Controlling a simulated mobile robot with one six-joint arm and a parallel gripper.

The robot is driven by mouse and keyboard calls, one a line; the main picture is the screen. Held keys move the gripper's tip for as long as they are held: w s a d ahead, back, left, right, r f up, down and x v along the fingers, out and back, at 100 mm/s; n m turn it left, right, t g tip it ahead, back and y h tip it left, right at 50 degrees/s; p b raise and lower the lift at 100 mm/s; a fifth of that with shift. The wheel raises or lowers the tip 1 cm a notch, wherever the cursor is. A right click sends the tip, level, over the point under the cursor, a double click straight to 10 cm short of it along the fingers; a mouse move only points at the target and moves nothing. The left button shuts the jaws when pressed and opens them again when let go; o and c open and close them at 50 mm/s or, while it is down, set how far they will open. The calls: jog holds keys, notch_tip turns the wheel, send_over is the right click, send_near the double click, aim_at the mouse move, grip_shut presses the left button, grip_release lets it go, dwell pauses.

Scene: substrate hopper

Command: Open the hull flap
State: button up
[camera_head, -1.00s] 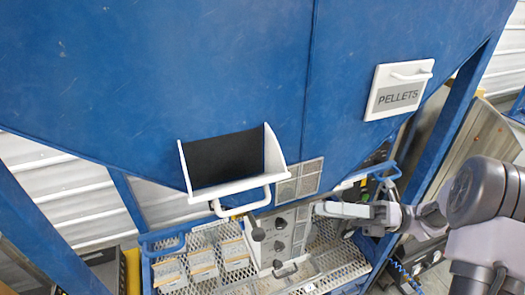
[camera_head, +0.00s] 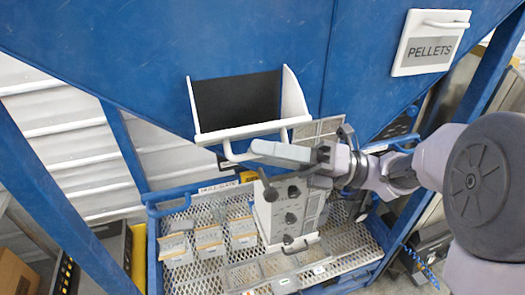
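A hopper flap with white side walls (camera_head: 293,97) and a dark opening is tilted out from the blue hull, standing open. Its white bar handle (camera_head: 232,152) hangs at its lower front edge. This flap's own label is not visible. A second, white flap marked PELLETS (camera_head: 428,48) lies shut at the upper right, with its handle on top. My gripper (camera_head: 258,151) reaches in from the right, its grey finger just below the open flap and overlapping the handle in the picture. Contact cannot be told. Only one finger shows clearly, so its opening is unclear.
Below is a blue-framed mesh tray (camera_head: 171,229) with several small boxes (camera_head: 208,240) and a grey panel with dark knobs (camera_head: 285,212). Blue hopper legs stand at left and right (camera_head: 52,205). A label starting with HULL is partly visible on the tray's back edge.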

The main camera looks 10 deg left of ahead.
jog(key=shift+s+a, duration=0.1)
jog(key=shift+a, duration=0.2)
grip_shut()
jog(key=shift+r, duration=0.1)
dwell(1.2)
